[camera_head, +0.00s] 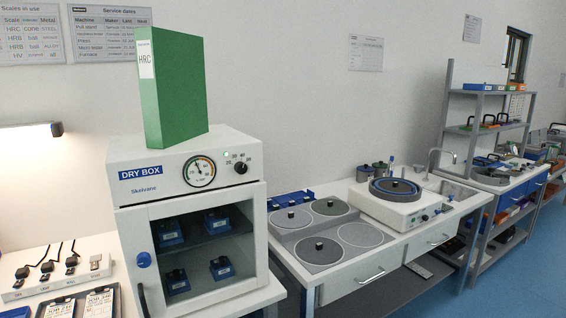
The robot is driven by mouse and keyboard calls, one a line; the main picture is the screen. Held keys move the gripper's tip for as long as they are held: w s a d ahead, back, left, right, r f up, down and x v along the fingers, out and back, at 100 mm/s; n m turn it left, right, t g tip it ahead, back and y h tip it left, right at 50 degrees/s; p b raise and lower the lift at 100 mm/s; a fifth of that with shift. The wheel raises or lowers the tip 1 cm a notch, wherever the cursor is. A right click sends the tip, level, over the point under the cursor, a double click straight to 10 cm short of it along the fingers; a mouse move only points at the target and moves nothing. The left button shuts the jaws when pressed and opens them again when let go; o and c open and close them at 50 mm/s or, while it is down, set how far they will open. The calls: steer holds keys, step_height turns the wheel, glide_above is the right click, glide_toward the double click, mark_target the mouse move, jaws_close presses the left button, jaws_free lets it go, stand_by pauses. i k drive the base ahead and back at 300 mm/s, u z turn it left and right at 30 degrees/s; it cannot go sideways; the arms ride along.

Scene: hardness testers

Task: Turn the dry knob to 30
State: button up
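The dry box (185,195) is a white cabinet labelled "DRY BOX" on the bench at left centre. Its dry knob (241,167) is small, round and black, at the right of the top panel. Small numbers ring the knob, but I cannot read where its pointer stands. A small green light (226,154) glows just above left of it. A round dial gauge (199,171) sits left of the knob. My gripper is not in view, and nothing covers the knob.
A green HRC binder (180,88) stands on top of the dry box. Grey discs (333,207) and a white machine (399,208) stand to the right. Air before the panel is clear.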

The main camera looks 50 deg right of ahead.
mark_target(242, 168)
steer(key=u, duration=0.5)
steer(key=k, duration=0.15)
steer(key=z, duration=1.7)
steer(key=k, duration=0.9)
steer(key=u, duration=0.15)
steer(key=i, duration=0.7)
